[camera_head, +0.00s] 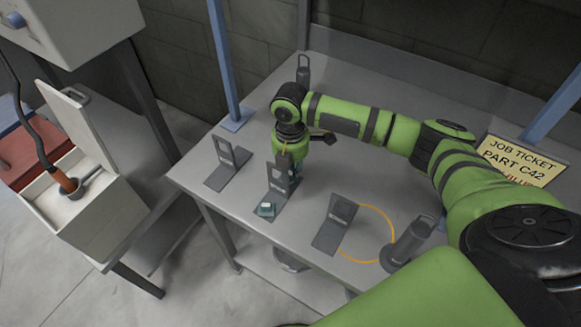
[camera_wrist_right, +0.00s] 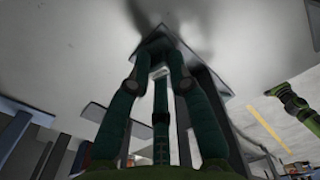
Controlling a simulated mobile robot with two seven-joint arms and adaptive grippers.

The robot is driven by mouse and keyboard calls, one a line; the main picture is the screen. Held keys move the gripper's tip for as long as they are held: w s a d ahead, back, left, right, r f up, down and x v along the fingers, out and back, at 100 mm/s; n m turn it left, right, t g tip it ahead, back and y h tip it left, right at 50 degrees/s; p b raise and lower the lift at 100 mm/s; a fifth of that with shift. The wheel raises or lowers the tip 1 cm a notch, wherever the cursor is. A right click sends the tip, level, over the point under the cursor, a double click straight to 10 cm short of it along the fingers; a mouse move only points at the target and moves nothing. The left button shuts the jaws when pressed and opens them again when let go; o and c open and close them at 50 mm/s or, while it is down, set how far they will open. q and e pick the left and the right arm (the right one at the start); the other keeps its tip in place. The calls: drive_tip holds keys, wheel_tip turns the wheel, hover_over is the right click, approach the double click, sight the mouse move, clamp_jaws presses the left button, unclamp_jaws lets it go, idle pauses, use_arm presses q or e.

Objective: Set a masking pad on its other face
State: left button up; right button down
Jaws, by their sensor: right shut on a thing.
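Three grey L-shaped pieces, which look like the masking pads, stand on the table with flat bases and upright plates: a left one (camera_head: 222,172), a middle one (camera_head: 268,202) and a right one (camera_head: 330,234). My right gripper (camera_head: 285,168) reaches down at the top of the middle piece and is shut on its upright. In the right wrist view, my dark teal fingers (camera_wrist_right: 160,65) close around a grey upright, with a plate edge beyond the tips. My left gripper is not in view.
The grey table (camera_head: 400,185) has an orange ring marking (camera_head: 375,208) beside the right piece. A blue post (camera_head: 226,70) rises at the left edge. A job ticket (camera_head: 520,160) lies at right.

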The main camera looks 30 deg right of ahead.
drive_tip(key=c, duration=1.1)
unclamp_jaws()
drive_tip(key=shift+o, duration=0.2)
drive_tip(key=shift+r, duration=0.15)
wheel_tip(320, 180, up, 12)
